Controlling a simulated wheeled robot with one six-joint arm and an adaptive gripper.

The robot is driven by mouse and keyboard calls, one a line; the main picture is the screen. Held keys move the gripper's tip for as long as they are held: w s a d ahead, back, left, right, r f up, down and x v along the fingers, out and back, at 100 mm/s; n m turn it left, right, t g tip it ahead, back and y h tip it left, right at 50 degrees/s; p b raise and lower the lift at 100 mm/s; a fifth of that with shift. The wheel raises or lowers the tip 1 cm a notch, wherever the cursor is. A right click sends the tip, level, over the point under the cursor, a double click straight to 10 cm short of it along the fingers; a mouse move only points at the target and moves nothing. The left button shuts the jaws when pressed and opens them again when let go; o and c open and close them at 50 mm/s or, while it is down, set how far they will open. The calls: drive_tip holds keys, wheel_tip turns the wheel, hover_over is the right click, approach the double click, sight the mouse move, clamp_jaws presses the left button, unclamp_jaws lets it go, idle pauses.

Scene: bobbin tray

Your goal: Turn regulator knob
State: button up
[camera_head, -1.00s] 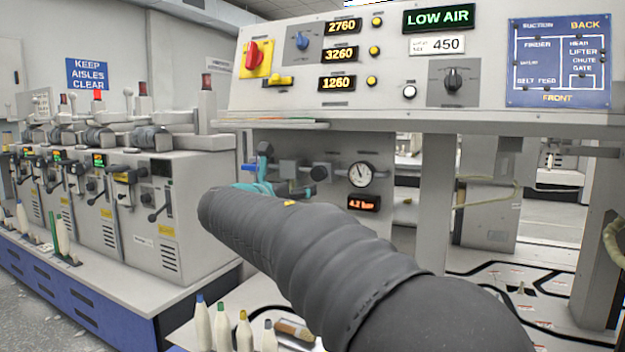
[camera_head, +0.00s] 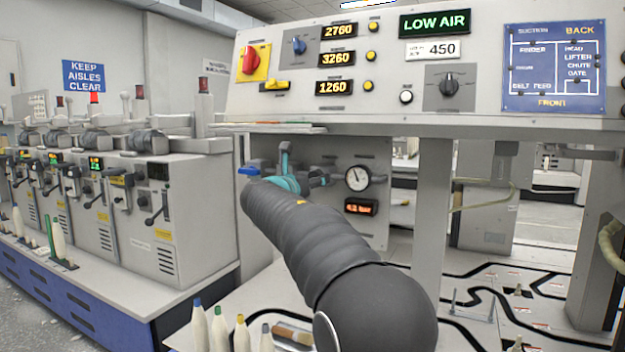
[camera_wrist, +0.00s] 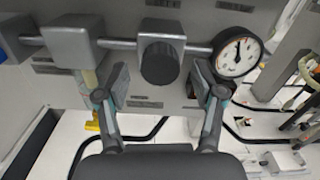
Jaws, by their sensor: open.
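The regulator knob (camera_wrist: 160,63) is a dark, ribbed round knob on a grey block on a pipe, in the upper middle of the wrist view. My gripper (camera_wrist: 160,88) is open, with one finger to each side of and slightly below the knob. I cannot tell whether either finger touches it. In the head view my gripper (camera_head: 290,181) shows as teal parts at the pipework, and it and my arm largely hide the knob. The round pressure gauge (camera_head: 357,177) is right of the knob and also shows in the wrist view (camera_wrist: 238,52).
A small orange display (camera_head: 361,207) sits below the gauge, reading about 4.2 bar. Another grey pipe block (camera_wrist: 72,45) lies left of the knob. The control panel above has a LOW AIR sign (camera_head: 435,21). Bobbins (camera_head: 220,328) stand at the front.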

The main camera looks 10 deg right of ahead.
drive_tip(key=shift+w+d, duration=0.3)
drive_tip(key=shift+w, duration=0.1)
drive_tip(key=c, duration=1.1)
drive_tip(key=shift+c, duration=0.2)
drive_tip(key=shift+m, duration=0.3)
drive_tip(key=shift+m+b, duration=4.05)
drive_tip(key=shift+m, duration=6.75)
